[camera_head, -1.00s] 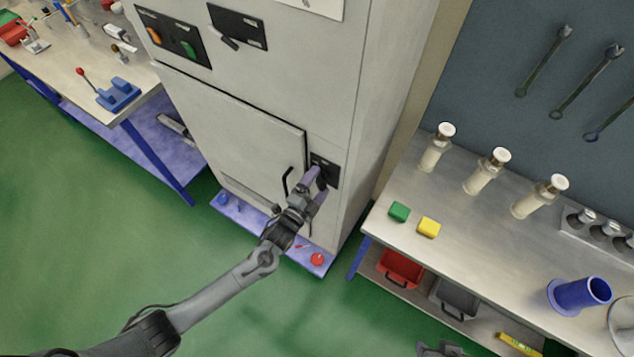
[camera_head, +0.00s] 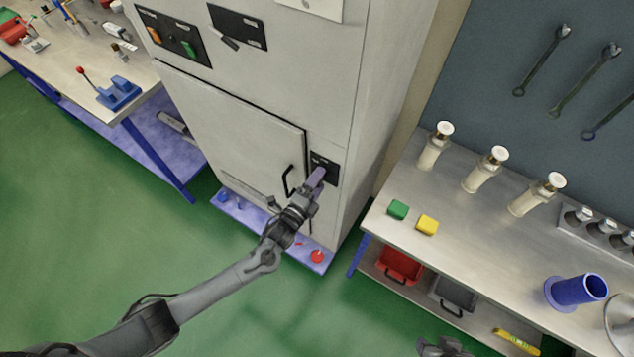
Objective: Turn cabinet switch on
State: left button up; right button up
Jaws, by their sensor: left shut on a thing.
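The grey cabinet (camera_head: 235,125) stands in the middle of the view with its lower door shut. A small black switch plate (camera_head: 325,166) sits on its front, right of the door handle (camera_head: 288,181). My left gripper (camera_head: 316,180) is at this plate, its fingers shut on the switch. The fingers hide the switch knob, so its position cannot be read. At the bottom edge, a dark part that looks like my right gripper (camera_head: 442,348) shows only in part.
A workbench (camera_head: 385,228) at right holds white cylinders, a green block (camera_head: 398,209), a yellow block (camera_head: 427,225) and a blue cylinder (camera_head: 578,291). Another bench (camera_head: 60,85) stands at left. A blue plinth (camera_head: 262,224) lies under the cabinet. Green floor in front is free.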

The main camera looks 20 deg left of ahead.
pick_arm(q)
jog(key=o, duration=0.8)
jog(key=s, duration=0.3)
jog(key=s+a, duration=0.1)
jog(key=s, duration=0.3)
jog(key=s+a, duration=0.1)
jog(key=s, duration=0.2)
jog(key=shift+s, duration=0.35)
